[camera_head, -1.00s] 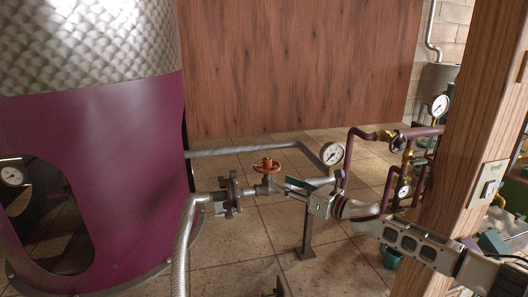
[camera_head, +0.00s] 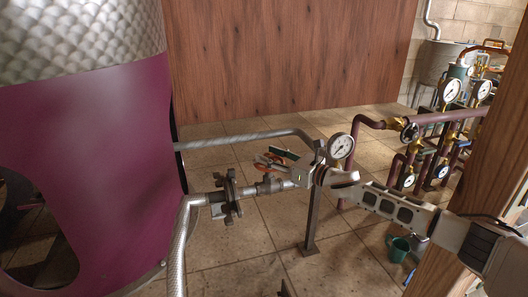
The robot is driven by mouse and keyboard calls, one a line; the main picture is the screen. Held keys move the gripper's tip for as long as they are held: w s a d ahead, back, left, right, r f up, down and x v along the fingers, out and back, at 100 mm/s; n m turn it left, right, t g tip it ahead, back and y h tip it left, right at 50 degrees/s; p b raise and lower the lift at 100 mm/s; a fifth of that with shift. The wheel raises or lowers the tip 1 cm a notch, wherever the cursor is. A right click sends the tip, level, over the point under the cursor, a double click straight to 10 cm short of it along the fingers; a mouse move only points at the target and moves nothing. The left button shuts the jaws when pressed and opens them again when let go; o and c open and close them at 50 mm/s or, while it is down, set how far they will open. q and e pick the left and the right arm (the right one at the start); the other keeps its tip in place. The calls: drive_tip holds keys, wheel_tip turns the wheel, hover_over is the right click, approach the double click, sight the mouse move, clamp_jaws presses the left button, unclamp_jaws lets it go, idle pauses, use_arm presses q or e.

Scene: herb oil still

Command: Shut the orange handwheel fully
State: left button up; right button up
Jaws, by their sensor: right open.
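The orange handwheel (camera_head: 259,161) sits on top of a valve in the grey pipe (camera_head: 268,187), right of the bolted flange (camera_head: 231,197). My right gripper (camera_head: 277,161) reaches in from the right at the handwheel. It is open, with its fingers at the wheel's right side, one with a dark green pad. The gripper hides part of the wheel, and I cannot tell whether the fingers touch the rim. My left gripper is not in view.
A large magenta tank (camera_head: 105,165) stands at the left. A pressure gauge (camera_head: 341,146) rises just behind my right gripper. A post (camera_head: 312,220) supports the pipe. Maroon pipes with gauges (camera_head: 451,90) and a wooden pillar (camera_head: 480,150) stand at the right.

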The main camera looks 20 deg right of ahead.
drive_tip(key=shift+w+a, duration=0.15)
drive_tip(key=shift+w, duration=0.1)
drive_tip(key=shift+s, duration=0.1)
drive_tip(key=c, duration=1.1)
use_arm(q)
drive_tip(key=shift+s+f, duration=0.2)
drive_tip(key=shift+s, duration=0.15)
use_arm(e)
drive_tip(key=shift+s+m+t+h, duration=0.1)
drive_tip(key=shift+m+t+h, duration=0.2)
drive_tip(key=shift+h, duration=0.1)
